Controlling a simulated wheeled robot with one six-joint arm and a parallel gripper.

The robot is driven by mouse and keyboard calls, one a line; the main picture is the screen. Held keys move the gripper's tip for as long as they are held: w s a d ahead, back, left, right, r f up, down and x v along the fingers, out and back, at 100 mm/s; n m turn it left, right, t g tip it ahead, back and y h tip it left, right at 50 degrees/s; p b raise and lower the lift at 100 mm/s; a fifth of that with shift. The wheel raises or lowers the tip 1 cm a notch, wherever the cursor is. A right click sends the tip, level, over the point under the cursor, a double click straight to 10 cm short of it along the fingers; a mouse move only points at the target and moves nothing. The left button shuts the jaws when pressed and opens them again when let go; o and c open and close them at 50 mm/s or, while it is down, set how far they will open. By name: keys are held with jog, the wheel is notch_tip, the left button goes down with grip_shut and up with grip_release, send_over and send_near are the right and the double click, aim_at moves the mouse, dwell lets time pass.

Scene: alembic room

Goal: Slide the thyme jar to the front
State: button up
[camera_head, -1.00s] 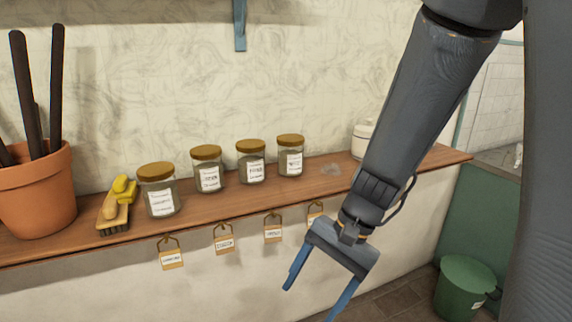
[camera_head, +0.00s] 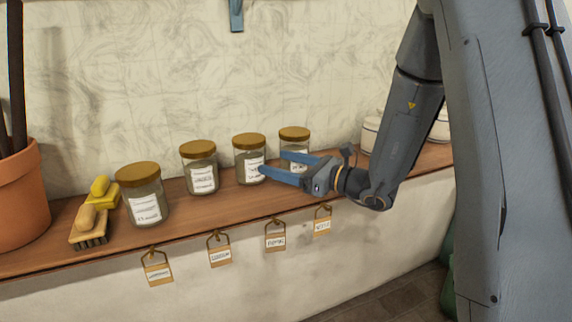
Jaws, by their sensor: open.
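Several glass jars with brown lids and white labels stand in a row on the wooden shelf (camera_head: 105,237). The labels are too small to read surely, so I cannot tell which is thyme. My gripper (camera_head: 272,162) is open, pointing left above the shelf, with two blue fingers. The lower fingertip overlaps the right edge of the third jar from the left (camera_head: 246,165); I cannot tell whether it touches. The upper finger crosses in front of the rightmost jar (camera_head: 294,137), hiding part of its label. The second jar (camera_head: 199,167) and the leftmost jar (camera_head: 144,193) stand clear, upright.
Small tags hang below the shelf's front edge, one near each jar, such as the second from right (camera_head: 275,242). White containers (camera_head: 370,134) stand behind my arm at the right.

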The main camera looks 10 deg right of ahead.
aim_at(249, 156)
jog(key=p+x, duration=0.2)
jog(key=x, duration=0.8)
jog(key=shift+a+p, duration=0.25)
jog(key=shift+p, duration=0.05)
jog(key=c, duration=0.9)
